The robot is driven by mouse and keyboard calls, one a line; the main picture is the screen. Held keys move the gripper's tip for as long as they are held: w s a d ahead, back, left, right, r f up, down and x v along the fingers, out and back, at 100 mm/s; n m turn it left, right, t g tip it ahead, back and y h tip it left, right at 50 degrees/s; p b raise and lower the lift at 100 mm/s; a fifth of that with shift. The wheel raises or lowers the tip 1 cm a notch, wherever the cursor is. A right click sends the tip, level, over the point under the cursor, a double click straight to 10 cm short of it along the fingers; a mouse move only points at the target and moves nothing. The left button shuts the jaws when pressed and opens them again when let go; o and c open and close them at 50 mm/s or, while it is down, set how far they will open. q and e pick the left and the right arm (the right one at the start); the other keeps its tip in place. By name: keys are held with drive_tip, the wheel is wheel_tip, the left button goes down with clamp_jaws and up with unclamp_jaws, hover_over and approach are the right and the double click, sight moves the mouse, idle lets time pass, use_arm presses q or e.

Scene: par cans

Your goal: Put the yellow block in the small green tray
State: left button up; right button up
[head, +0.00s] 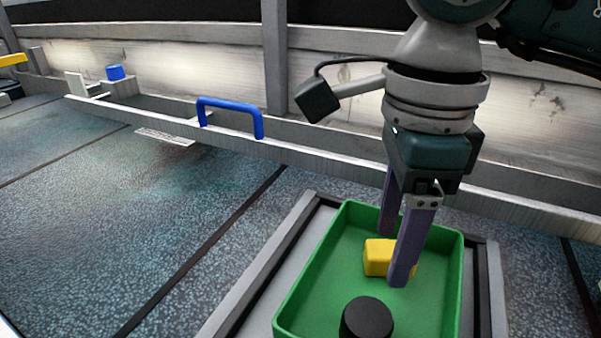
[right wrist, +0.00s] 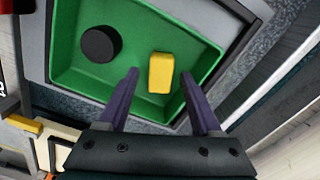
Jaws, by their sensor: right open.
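The yellow block (head: 378,257) lies inside the small green tray (head: 318,273), towards its far side. My right gripper (head: 393,258) reaches down into the tray from above, and one finger hides part of the block in the head view. In the right wrist view the yellow block (right wrist: 161,73) lies just beyond and between the two open fingers of the right gripper (right wrist: 164,72), with green floor on both sides of it. I cannot tell whether a finger touches it. The green tray (right wrist: 75,72) also shows there. My left gripper is not in view.
A black round puck (head: 367,319) is in the same tray, nearer me. Grey rails (head: 260,270) frame the tray. A blue handle (head: 230,105) stands on a long low rail at the back. A blue piece (head: 115,72) is at the far left. The left surface is mostly clear.

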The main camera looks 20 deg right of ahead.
sight(390, 249)
wheel_tip(390, 249, up, 12)
drive_tip(key=p, duration=0.2)
drive_tip(key=shift+f, duration=0.2)
idle(0.3)
